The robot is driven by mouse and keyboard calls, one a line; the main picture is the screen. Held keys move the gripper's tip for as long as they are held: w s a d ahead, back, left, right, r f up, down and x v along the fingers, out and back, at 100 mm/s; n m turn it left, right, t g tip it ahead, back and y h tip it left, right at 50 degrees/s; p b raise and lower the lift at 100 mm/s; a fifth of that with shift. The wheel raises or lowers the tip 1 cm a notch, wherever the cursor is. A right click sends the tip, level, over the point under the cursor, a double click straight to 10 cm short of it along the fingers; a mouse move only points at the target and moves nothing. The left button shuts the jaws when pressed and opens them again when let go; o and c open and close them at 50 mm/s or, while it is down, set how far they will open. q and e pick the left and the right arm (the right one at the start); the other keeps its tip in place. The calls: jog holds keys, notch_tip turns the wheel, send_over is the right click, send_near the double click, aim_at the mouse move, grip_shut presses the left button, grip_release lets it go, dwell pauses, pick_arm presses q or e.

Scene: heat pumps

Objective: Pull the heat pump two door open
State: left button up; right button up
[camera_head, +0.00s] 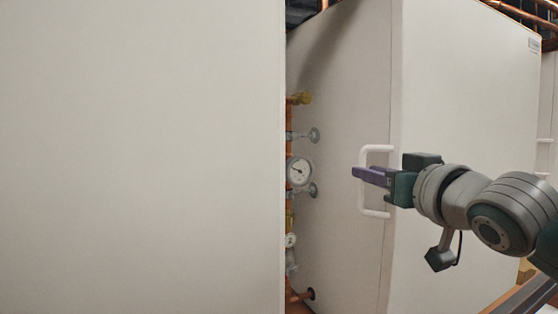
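A white heat pump cabinet (470,90) stands right of centre, with its vertical edge toward me. A white U-shaped handle (364,203) sits close to that edge, beside a thin vertical seam. My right gripper (362,174) comes in from the right with purple fingers across the handle's upright bar, at about its middle. The fingers overlap the bar in this view; I cannot tell whether they touch it or how wide they are apart. No door gap shows at the seam. My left gripper is not in view.
A large plain white cabinet (140,150) fills the left side. Between the cabinets are a round gauge (299,171), valves and copper pipes (292,292). More copper pipes run along the top right. Another white cabinet with a handle shows at the far right edge.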

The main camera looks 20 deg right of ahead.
jog(key=shift+w, duration=0.4)
grip_shut()
dwell(1.3)
